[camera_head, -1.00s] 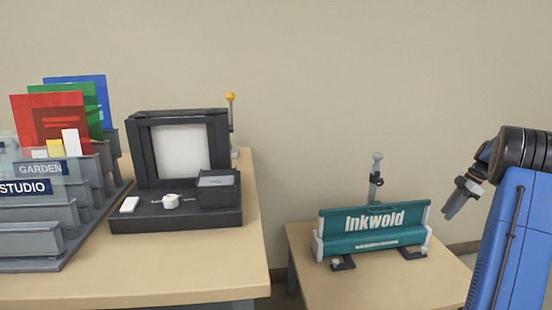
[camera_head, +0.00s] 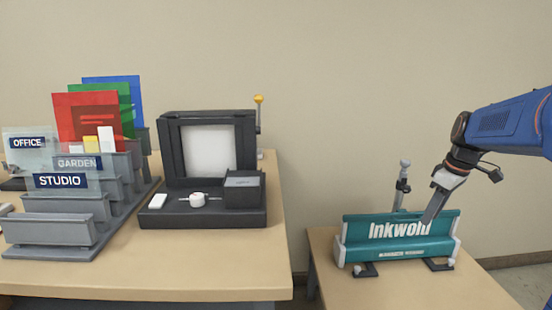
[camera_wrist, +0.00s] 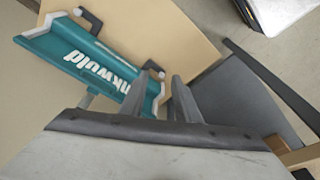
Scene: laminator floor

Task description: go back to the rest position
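My gripper (camera_head: 428,216) hangs from my blue arm at the right of the head view, its fingers pointing down and left across the teal Inkwold machine (camera_head: 385,250). In the wrist view my gripper (camera_wrist: 158,95) shows two grey fingers with a gap between them and nothing held. The teal machine (camera_wrist: 80,58) lies beyond the fingers there, its lettering upside down, one end partly hidden by a finger. I cannot tell whether the fingers touch it.
The small wooden table (camera_head: 410,290) carries the teal machine. At left, a larger table (camera_head: 190,268) holds a black framed machine (camera_head: 260,205) with a yellow-knobbed lever, and a grey stepped rack (camera_head: 65,230) with coloured sheets. The wall behind is bare.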

